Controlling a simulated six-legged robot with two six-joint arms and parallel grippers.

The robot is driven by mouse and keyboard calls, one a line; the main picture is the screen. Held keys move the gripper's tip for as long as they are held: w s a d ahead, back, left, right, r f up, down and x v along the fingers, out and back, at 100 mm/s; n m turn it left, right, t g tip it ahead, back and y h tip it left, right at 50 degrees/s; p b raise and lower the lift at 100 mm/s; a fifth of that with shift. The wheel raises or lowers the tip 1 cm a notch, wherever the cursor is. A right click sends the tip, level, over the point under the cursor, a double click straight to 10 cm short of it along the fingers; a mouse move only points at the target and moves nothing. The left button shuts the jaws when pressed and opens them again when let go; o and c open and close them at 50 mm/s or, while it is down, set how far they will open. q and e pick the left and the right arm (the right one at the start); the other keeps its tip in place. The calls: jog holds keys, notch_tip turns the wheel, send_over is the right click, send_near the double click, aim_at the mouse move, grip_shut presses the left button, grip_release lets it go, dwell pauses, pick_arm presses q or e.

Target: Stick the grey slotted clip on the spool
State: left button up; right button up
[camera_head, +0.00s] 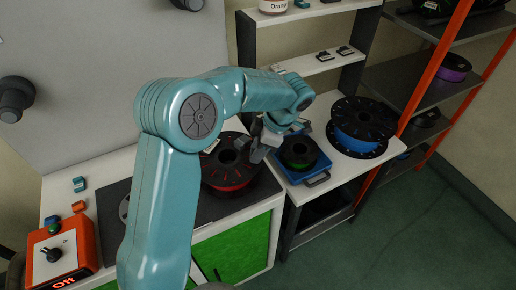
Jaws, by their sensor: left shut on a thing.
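My left arm comes in from the lower left and bends over the bench. Its gripper (262,148) is shut, with a small grey piece at its fingertips that may be the grey slotted clip; arm and fingers make it hard to make out. The gripper is between a black spool with red filament (229,183) on the dark winder plate and a small black spool with green filament (300,152) on a blue scale (318,170). I cannot tell whether the grey piece touches either spool. My right gripper is not in view.
A large spool with blue filament (358,142) lies right of the scale. An orange control box (62,252) with a dial stands at the front left. Small dark clips (326,56) lie on a white shelf behind. An orange-posted rack (436,65) is at the right.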

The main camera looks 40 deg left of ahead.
pick_arm(q)
jog(key=shift+f, duration=0.15)
dwell(0.5)
jog(key=o, duration=1.1)
jog(key=shift+c, duration=0.2)
jog(key=v, duration=1.6)
jog(key=shift+d+p, duration=0.2)
jog(key=shift+p, duration=0.2)
